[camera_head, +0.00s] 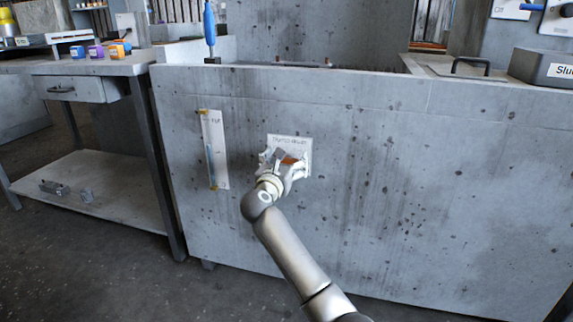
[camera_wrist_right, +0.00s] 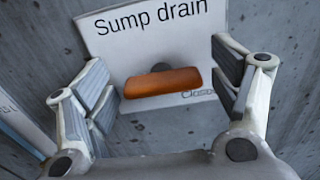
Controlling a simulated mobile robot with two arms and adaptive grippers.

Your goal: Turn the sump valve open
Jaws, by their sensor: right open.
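The sump valve has an orange-brown lever handle (camera_wrist_right: 163,82) on a dark stem, in front of a white plate (camera_wrist_right: 110,28) marked "Sump drain". In the right wrist view the lever lies nearly level, between the open fingers of my right gripper (camera_wrist_right: 163,95). The fingers stand apart on either side of it, with gaps at both ends. In the head view my right gripper (camera_head: 284,164) is at the plate (camera_head: 304,145) on the concrete front wall, and the lever (camera_head: 294,161) shows partly between its fingers. My left gripper is not in view.
A white level gauge strip (camera_head: 214,150) is fixed to the wall left of the plate. A metal workbench (camera_head: 90,66) with coloured blocks stands at the left. A blue-handled tool (camera_head: 210,28) stands on the wall's top edge. The wall right of the plate is clear.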

